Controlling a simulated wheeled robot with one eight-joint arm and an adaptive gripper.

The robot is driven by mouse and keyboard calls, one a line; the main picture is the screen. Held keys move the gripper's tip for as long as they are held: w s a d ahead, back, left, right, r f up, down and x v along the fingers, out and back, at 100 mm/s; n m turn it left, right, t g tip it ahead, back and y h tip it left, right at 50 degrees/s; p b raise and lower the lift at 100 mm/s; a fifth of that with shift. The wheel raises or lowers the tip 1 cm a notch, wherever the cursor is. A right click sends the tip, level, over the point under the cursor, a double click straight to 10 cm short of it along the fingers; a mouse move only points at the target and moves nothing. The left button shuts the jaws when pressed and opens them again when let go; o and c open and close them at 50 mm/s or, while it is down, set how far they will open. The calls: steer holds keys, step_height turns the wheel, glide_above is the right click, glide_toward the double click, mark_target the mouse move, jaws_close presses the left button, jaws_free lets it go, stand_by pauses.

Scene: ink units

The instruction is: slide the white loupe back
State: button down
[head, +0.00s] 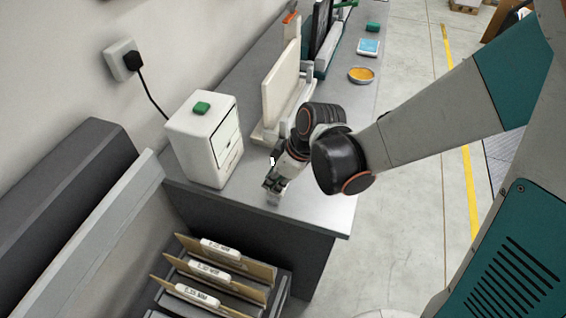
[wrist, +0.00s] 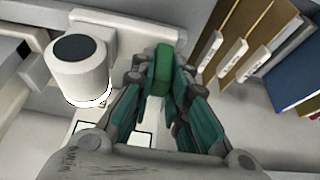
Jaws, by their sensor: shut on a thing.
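The white loupe (wrist: 80,68) shows in the wrist view as a short white cylinder with a dark round top, left of my fingers. A white plate (wrist: 118,32) lies behind it. My gripper (wrist: 158,88) is shut on a small green block (wrist: 162,68) between its teal fingers. I cannot tell whether the block joins the white plate or the loupe. In the head view my gripper (head: 273,189) is low over the near end of the grey bench (head: 318,208). The loupe cannot be made out there, and my arm hides part of that area.
A white box (head: 203,145) with a green block (head: 202,107) on top stands left of my gripper. A pale upright panel (head: 281,90) stands behind. Folders (head: 215,268) with white labels sit below the bench's near edge. An orange dish (head: 361,75) lies farther back.

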steer(key=shift+s, duration=0.2)
steer(key=c, duration=1.6)
jaws_free()
steer(key=shift+s+a, duration=0.1)
steer(key=shift+a, duration=0.05)
steer(key=shift+o, duration=0.2)
steer(key=shift+r, duration=0.1)
steer(key=shift+d+r, duration=0.2)
steer(key=shift+r, duration=0.05)
steer(key=v, duration=1.1)
steer(key=shift+d+r, duration=0.1)
steer(key=shift+d, duration=0.15)
steer(key=s+d+r+m+t+h, duration=0.2)
steer(key=s+d+m, duration=0.1)
steer(key=d+m, duration=0.3)
steer(key=s+d+r+m+t+h+b, duration=0.1)
steer(key=s+d+r+m+t+h, duration=0.1)
steer(key=d+m, duration=0.5)
steer(key=shift+s+d+m+t+b, duration=0.3)
steer(key=shift+s+d+t, duration=0.4)
steer(key=shift+s+d, duration=0.2)
